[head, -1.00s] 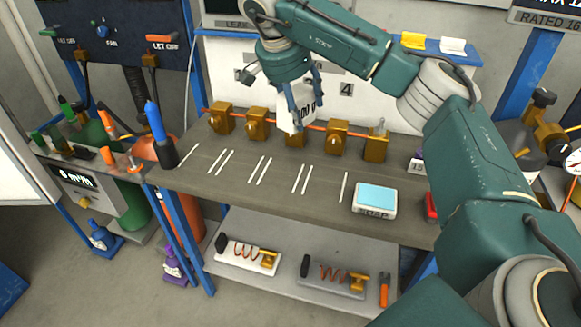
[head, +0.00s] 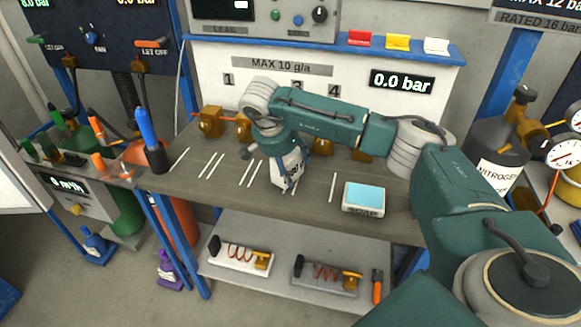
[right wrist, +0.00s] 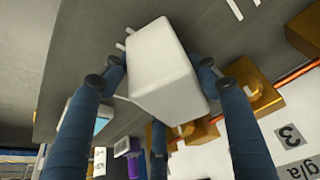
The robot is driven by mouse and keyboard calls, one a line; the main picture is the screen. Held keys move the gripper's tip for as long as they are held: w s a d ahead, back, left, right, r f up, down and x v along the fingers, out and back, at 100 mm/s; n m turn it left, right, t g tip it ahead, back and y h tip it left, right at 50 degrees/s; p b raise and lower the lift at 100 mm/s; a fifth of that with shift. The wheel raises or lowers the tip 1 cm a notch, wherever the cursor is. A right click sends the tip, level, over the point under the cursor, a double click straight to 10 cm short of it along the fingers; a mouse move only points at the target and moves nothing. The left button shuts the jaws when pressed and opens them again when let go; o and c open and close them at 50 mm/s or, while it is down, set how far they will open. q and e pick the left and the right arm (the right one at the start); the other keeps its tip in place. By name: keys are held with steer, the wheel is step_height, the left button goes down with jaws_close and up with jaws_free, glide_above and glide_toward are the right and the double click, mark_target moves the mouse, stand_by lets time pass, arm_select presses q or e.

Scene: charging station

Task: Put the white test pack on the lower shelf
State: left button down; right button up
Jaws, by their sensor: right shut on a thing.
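A white block-shaped pack (head: 285,168) with dark print is held upright over the middle of the bench top. My right gripper (head: 290,178) is shut on it, with blue fingers around its sides. In the right wrist view the pack (right wrist: 165,60) fills the space between the fingers; whether it touches the bench is hard to tell. The lower shelf (head: 305,236) is under the bench. On it lie a white board (head: 226,258) and a grey board (head: 313,281), each with a red coil and brass part. My left gripper is not in view.
Brass valves (head: 210,122) line the back. A blue-tipped tool in a dark holder (head: 153,150) stands at the left end. An orange-handled tool (head: 377,288) is at the shelf's right.

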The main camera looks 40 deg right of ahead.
steer(key=shift+f, duration=0.65)
steer(key=o, duration=1.6)
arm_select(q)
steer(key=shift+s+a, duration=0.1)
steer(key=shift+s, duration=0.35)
arm_select(e)
steer(key=shift+o, duration=0.2)
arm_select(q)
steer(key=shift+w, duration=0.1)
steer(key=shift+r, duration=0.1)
arm_select(e)
steer(key=shift+r, duration=0.15)
arm_select(q)
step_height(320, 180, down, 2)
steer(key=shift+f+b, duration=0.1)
steer(key=shift+b, duration=0.9)
arm_select(e)
steer(key=v, duration=1.2)
